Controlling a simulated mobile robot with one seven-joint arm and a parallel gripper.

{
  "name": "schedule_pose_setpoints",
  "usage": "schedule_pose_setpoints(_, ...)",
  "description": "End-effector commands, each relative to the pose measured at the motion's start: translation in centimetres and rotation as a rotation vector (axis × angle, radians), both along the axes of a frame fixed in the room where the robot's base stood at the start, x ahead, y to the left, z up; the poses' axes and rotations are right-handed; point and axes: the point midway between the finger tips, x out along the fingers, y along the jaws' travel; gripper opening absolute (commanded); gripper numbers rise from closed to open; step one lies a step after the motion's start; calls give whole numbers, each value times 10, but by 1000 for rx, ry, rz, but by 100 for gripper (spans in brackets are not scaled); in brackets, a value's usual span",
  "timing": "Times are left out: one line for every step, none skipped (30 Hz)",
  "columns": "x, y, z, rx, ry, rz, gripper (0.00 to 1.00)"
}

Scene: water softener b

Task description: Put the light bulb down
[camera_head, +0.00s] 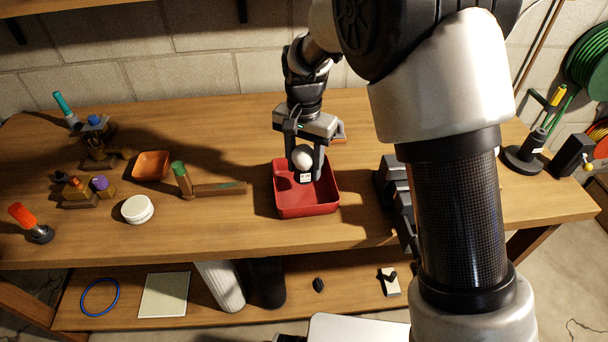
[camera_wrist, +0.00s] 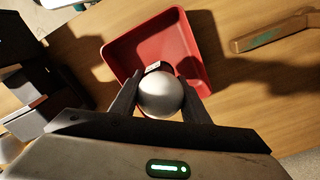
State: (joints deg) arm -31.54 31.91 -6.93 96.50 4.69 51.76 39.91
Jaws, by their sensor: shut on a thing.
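The light bulb (camera_head: 302,156) is white and round, with a small pale base below it. My gripper (camera_head: 304,168) is shut on it, one finger on each side. The bulb is at the red tray (camera_head: 309,211), over or just inside its opening; I cannot tell whether it touches the floor of the tray. In the wrist view the bulb (camera_wrist: 160,95) sits between the fingertips, in front of the near edge of the red tray (camera_wrist: 190,45). The tray looks otherwise empty, though the bulb and fingers hide part of it.
A wooden-handled hammer-like tool (camera_head: 215,188) lies left of the tray. A white round container (camera_head: 137,209) and an orange bowl (camera_head: 152,166) stand further left. Dark grey boxes (camera_head: 395,185) stand close on the right. The front strip of the tabletop (camera_head: 200,235) is clear.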

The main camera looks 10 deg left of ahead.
Motion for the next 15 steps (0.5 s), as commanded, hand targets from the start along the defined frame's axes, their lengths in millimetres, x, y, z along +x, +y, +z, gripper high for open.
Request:
schedule_pose_setpoints(-1, -1, -7, -2, 4, 0, 13)
schedule_pose_setpoints(-1, -1, -12, -3, 4, 0, 13)
schedule_pose_setpoints(-1, -1, -18, -2, 4, 0, 13)
schedule_pose_setpoints(-1, 0, -22, -2, 4, 1, 13)
schedule_pose_setpoints(-1, -1, -26, -3, 4, 1, 13)
schedule_pose_setpoints(-1, -1, -31, -2, 3, 1, 13)
schedule_pose_setpoints(0, 0, -33, -2, 2, 1, 13)
schedule_pose_setpoints(0, 0, -33, -1, 1, 1, 13)
schedule_pose_setpoints(0, 0, -33, -1, 0, 1, 13)
schedule_pose_setpoints(0, 0, -33, -1, 0, 1, 13)
schedule_pose_setpoints(0, 0, -33, -1, 0, 1, 13)
schedule_pose_setpoints(0, 0, -33, -1, 0, 1, 13)
schedule_pose_setpoints(0, 0, -33, -1, 0, 1, 13)
schedule_pose_setpoints(0, 0, -33, -1, 0, 1, 13)
schedule_pose_setpoints(0, 0, -34, -1, 0, 1, 13)
